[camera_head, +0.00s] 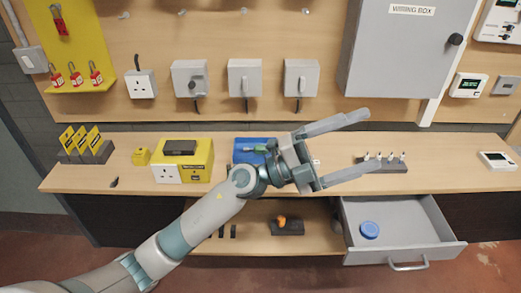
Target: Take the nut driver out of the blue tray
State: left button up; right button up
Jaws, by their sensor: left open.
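The blue tray (243,156) sits on the middle of the bench, partly hidden behind my left gripper and wrist. A tool with a green part (257,149) lies in the tray; it may be the nut driver, but my wrist hides part of it. My left gripper (368,146) is open, with its two fingers spread and pointing right. It is in front of the bench, to the right of the tray, with nothing between its fingers. My right gripper is not in view.
A yellow box with a socket (190,168) stands left of the tray. A dark rack with several small pegs (372,165) stands to the right. An open grey drawer (412,222) juts out below, holding a blue round item (369,230). The grey wiring box (398,55) hangs above.

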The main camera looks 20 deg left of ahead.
pick_arm(q)
jog(key=d+f+m+g+y, duration=0.3)
jog(key=f+m+g, duration=0.1)
jog(key=m+g, duration=0.1)
jog(key=w+a+f+m+y, duration=0.1)
jog(key=w+a+f+y, duration=0.6)
jog(key=f+y, duration=0.15)
jog(key=w+a+r+n+y, duration=0.1)
jog(key=w+a+y, duration=0.2)
jog(key=a, duration=0.4)
jog(key=w+a+r+n+t+y, duration=0.1)
jog(key=w+a+r+y, duration=0.1)
jog(key=a+y, duration=0.2)
jog(key=w+a+r+n+t+y, duration=0.1)
jog(key=w+a+r+n+y, duration=0.1)
jog(key=a, duration=0.8)
jog(key=shift+w+a+r+y, duration=0.25)
jog(key=shift+w+a+y, duration=0.1)
jog(key=shift+w+y, duration=0.65)
jog(key=shift+s+f, duration=0.1)
